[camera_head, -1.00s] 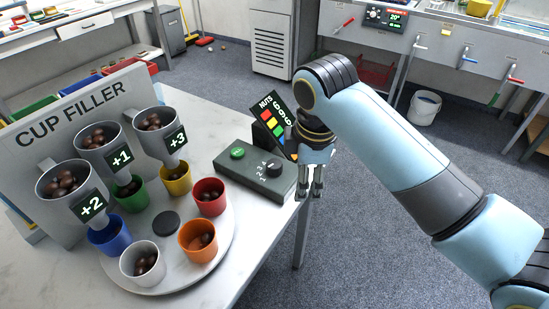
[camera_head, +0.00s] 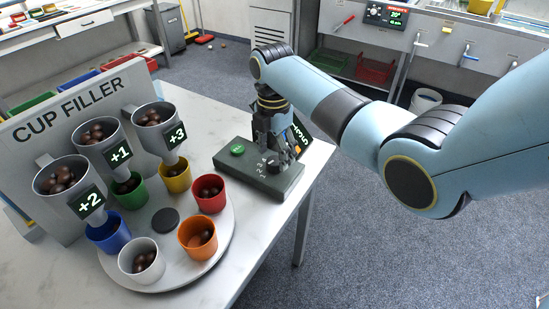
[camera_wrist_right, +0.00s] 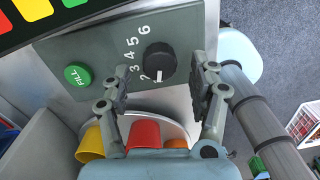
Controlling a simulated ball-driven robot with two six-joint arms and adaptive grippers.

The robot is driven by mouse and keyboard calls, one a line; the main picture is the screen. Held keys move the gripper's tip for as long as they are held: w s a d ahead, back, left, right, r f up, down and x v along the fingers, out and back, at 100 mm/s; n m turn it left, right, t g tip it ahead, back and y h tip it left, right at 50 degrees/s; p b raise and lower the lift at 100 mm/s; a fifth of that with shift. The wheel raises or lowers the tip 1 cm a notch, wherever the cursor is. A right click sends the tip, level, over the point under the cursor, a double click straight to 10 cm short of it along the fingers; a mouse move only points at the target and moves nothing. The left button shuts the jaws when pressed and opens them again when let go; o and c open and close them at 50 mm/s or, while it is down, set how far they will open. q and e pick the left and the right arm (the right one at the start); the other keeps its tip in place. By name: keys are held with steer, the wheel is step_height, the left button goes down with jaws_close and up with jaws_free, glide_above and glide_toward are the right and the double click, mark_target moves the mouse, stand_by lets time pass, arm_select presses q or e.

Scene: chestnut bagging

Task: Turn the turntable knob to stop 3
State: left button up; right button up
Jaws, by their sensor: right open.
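The black knob (camera_wrist_right: 160,58) is on the dark green control box (camera_head: 225,160), beside printed numbers. In the right wrist view its white mark points down the picture, near the low numbers; the exact stop is hard to read. In the right wrist view the open gripper (camera_wrist_right: 160,80) has one finger on either side of the knob, with gaps visible. The round turntable (camera_head: 222,240) carries several coloured cups. My left gripper is not in view.
A green FILL button (camera_head: 237,149) sits on the box left of the knob. A small display panel (camera_head: 299,135) with coloured squares stands behind my gripper. The cup filler (camera_head: 80,118) with three hoppers stands left. The table's right edge (camera_head: 290,215) is close to the box.

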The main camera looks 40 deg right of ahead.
steer(key=shift+f, duration=1.05)
steer(key=shift+c, duration=0.3)
steer(key=c, duration=1.1)
